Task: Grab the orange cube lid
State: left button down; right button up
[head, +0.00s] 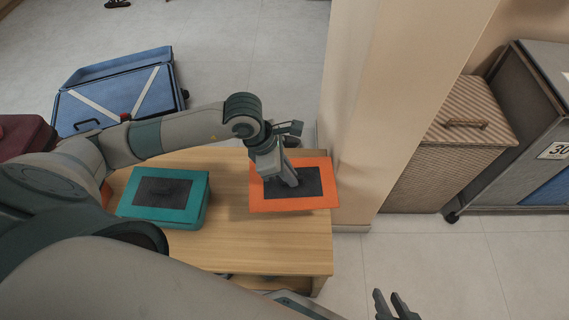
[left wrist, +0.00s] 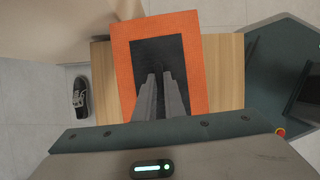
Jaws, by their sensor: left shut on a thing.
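The orange lid (head: 320,198) with a dark centre panel is at the right end of the wooden table in the head view. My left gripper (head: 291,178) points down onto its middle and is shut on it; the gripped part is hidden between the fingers. In the left wrist view the lid (left wrist: 124,60) lies square below the left fingers (left wrist: 161,76) and extends past the table's edge. How high it is above the table is hard to tell. My right gripper (head: 392,301) is empty, with its fingers apart, at the bottom of the head view.
A teal box (head: 200,203) with a dark panel stands on the wooden table (head: 270,258) left of the lid. A beige pillar (head: 380,100) rises close beyond the table's right end.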

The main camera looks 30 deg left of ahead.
aim_at(292, 191)
pick_arm(q)
jog(key=shift+s+d+r, duration=0.75)
jog(key=shift+s+d, duration=0.1)
jog(key=shift+s, duration=0.05)
pick_arm(e)
jog(key=shift+d, duration=0.15)
pick_arm(q)
jog(key=shift+r, duration=0.1)
pick_arm(e)
jog(key=shift+f, duration=0.15)
